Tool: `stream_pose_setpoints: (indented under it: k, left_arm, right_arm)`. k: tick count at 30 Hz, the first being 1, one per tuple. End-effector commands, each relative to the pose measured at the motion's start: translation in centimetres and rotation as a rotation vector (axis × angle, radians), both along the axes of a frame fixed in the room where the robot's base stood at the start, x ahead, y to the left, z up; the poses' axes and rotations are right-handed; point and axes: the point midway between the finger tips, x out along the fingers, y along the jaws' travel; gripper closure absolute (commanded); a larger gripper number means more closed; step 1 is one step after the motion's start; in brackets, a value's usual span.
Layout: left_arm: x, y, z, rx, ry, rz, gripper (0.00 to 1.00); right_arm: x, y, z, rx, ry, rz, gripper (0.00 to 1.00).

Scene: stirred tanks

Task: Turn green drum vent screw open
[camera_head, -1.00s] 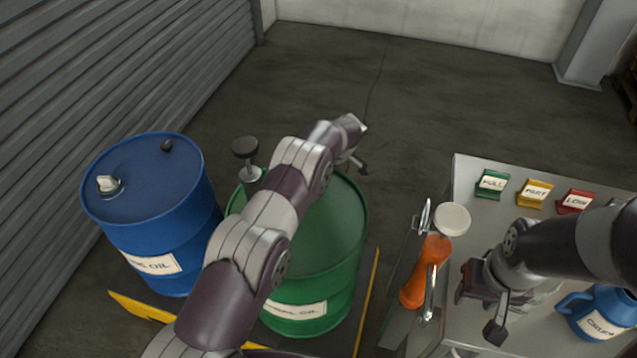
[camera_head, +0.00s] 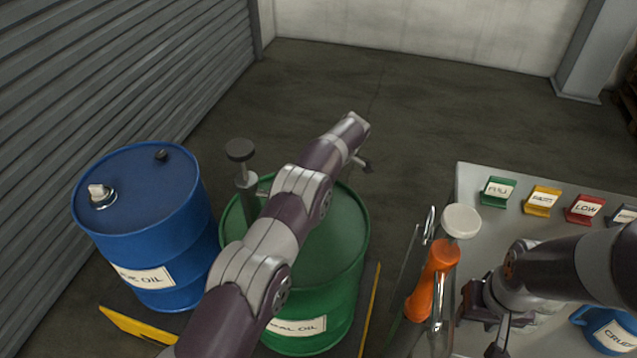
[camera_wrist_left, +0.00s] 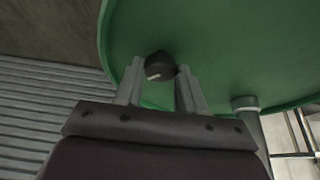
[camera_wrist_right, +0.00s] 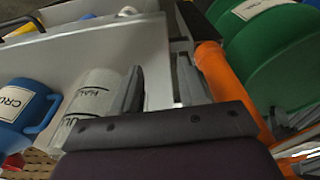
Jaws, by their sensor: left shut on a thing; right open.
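The green drum (camera_head: 340,250) stands in front of me, partly covered by my left arm. In the left wrist view its green top (camera_wrist_left: 225,50) fills the upper part. The vent screw (camera_wrist_left: 160,66), a small dark round knob with a white mark, sits near the rim there. My left gripper (camera_wrist_left: 161,82) is shut on this screw, one finger on each side. In the head view the screw is hidden. My right gripper (camera_wrist_right: 160,85) is open over the side table, near a clear measuring cup (camera_wrist_right: 90,105) with markings. I cannot tell whether they touch.
A dark-knobbed pump (camera_head: 243,175) rises from the green drum's left side. A blue drum (camera_head: 150,235) stands left. The side table (camera_head: 470,185) holds labelled green, yellow and red blocks and a blue jug (camera_head: 610,335). An orange-handled tool (camera_head: 432,280) is at its left edge.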

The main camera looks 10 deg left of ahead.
Motion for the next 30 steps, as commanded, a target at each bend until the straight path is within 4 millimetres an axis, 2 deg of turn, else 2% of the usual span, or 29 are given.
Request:
stream_pose_setpoints:
  k: [1, 2, 3, 4, 14, 17, 22, 24, 26, 30]
  left_arm:
    - [0.1, -0.1, 0.2, 0.0, -0.004, -0.002, 0.91]
    - [0.1, -0.1, 0.2, 0.0, -0.004, -0.002, 0.51]
    - [0.1, 0.0, 0.2, 0.0, -0.004, -0.002, 0.38]
    - [0.1, 0.0, 0.2, 0.0, -0.003, -0.001, 0.36]
    - [0.1, -0.2, 0.6, 0.0, -0.002, -0.002, 0.36]
    - [0.1, -0.9, 2.3, -0.001, -0.006, -0.002, 0.36]
    - [0.1, -3.0, 7.3, -0.002, -0.007, -0.003, 0.36]
    - [0.0, -3.8, 10.0, -0.001, -0.005, -0.003, 0.36]
    - [-0.1, -4.2, 11.5, 0.0, -0.001, -0.003, 0.36]
    - [-0.1, -4.6, 12.2, 0.0, 0.0, -0.002, 0.36]
  right_arm:
    - [0.0, 0.0, 0.0, 0.0, 0.0, 0.0, 0.57]
    - [0.0, 0.0, 0.0, 0.0, 0.0, 0.0, 0.57]
    - [0.0, 0.0, 0.0, 0.0, 0.0, 0.0, 0.57]
    - [0.0, 0.0, 0.0, 0.0, 0.0, 0.0, 0.57]
    - [0.0, 0.0, 0.0, 0.0, 0.0, 0.0, 0.57]
    - [0.0, 0.0, 0.0, 0.0, 0.0, 0.0, 0.57]
    - [0.0, 0.0, 0.9, 0.0, 0.0, 0.0, 0.57]
    - [0.0, 0.0, 2.9, 0.0, 0.001, 0.0, 0.57]
    - [0.0, 0.0, 4.6, 0.0, 0.0, 0.0, 0.57]
    - [0.0, 0.0, 7.2, 0.0, -0.001, 0.0, 0.57]
